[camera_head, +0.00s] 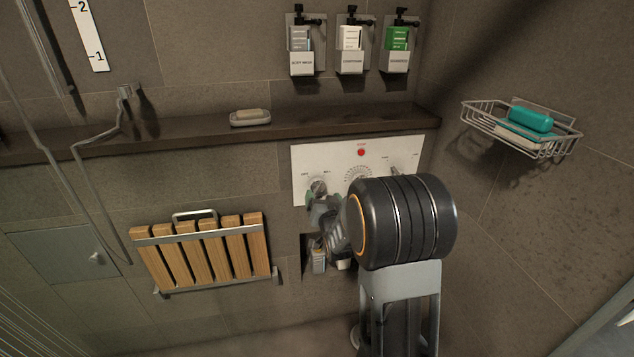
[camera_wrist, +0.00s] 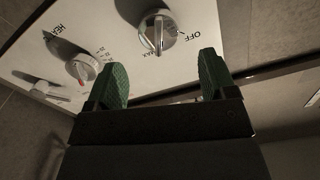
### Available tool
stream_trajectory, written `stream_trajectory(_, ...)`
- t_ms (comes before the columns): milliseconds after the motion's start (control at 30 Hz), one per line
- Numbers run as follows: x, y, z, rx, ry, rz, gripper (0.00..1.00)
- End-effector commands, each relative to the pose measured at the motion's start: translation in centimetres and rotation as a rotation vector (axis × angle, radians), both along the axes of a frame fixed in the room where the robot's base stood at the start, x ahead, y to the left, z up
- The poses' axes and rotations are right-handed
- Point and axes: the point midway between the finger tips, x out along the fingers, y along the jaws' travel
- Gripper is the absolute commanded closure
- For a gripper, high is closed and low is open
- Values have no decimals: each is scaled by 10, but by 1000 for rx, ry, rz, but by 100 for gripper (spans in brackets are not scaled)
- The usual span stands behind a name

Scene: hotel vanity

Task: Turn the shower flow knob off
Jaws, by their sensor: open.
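The flow knob is a round chrome knob with a raised grip bar. In the wrist view the knob (camera_wrist: 157,32) sits on the white panel between the printed words MAX and OFF. Its bar points down in that picture, close to MAX. In the head view the knob (camera_head: 318,186) is at the panel's left side, partly covered by my gripper. My gripper (camera_wrist: 162,70) has two green-padded fingers spread apart, with the knob ahead of the gap and nothing between them. In the head view my gripper (camera_head: 314,197) is just in front of the knob. Contact cannot be told.
The white panel (camera_head: 327,157) also bears a temperature dial (camera_wrist: 83,67), a red button (camera_head: 361,152) and a lever-like control (camera_wrist: 40,88). A dark shelf (camera_head: 200,136) runs above. A folded wooden seat (camera_head: 202,250) is left; a wire basket (camera_head: 482,116) hangs right.

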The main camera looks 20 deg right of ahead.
Motion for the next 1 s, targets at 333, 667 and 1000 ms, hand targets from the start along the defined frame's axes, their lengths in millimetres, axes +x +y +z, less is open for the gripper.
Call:
stream_trajectory(333, 47, -9, 0, 0, 1, 1, 22)
stream_trajectory(667, 58, -11, 0, 0, 0, 1, 22)
stream_trajectory(1000, 58, -11, 0, 0, 1, 0, 37)
